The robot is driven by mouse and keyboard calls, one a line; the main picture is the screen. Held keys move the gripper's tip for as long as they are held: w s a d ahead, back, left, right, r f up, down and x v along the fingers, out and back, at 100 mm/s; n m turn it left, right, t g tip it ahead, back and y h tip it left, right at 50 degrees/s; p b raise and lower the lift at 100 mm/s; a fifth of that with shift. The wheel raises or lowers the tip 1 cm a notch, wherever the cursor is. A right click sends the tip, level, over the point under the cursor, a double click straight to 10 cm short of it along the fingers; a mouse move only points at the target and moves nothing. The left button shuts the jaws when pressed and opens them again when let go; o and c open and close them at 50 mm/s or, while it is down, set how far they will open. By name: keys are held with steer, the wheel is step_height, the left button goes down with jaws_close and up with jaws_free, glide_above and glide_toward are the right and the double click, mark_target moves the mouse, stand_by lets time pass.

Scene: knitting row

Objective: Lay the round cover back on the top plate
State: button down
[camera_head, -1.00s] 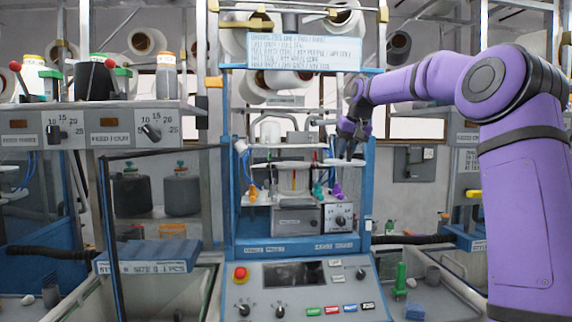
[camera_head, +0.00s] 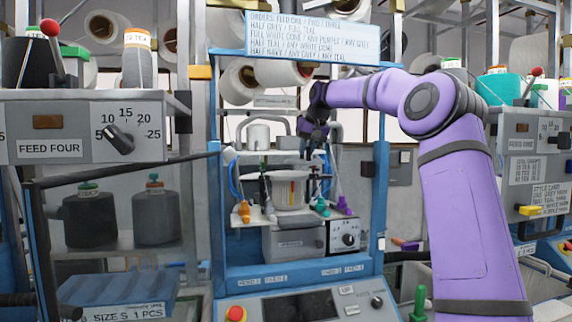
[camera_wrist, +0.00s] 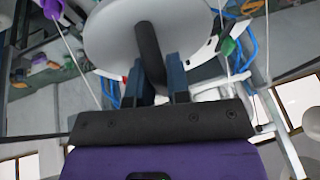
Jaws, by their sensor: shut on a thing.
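My gripper (camera_wrist: 158,78) is shut on the dark upright handle (camera_wrist: 148,45) of the round cover (camera_wrist: 105,35), a pale grey disc filling the top of the wrist view. In the head view my gripper (camera_head: 316,140) is above the right side of the knitting head, inside the blue frame. A pale round drum (camera_head: 290,195) with a coloured strip on its front stands below and left of it. The cover's lower edge and the top plate cannot be told apart clearly there, so whether they touch is unclear.
Orange (camera_head: 244,212), teal (camera_head: 321,207) and purple (camera_head: 343,205) fittings stand around the drum. A grey box with a dial (camera_head: 345,236) is below. Blue posts (camera_head: 381,200) flank the narrow space. Thin white rods and blue tubes (camera_wrist: 248,50) run close by.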

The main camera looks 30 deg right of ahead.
steer(key=w, duration=0.6)
steer(key=w+f, duration=0.1)
steer(key=w, duration=0.3)
steer(key=shift+d, duration=0.1)
steer(key=shift+w+r, duration=0.1)
steer(key=shift+w, duration=0.55)
steer(key=shift+w+d, duration=0.1)
steer(key=shift+w, duration=0.45)
steer(key=shift+f, duration=0.3)
steer(key=shift+d+f, duration=0.1)
steer(key=shift+f, duration=1.55)
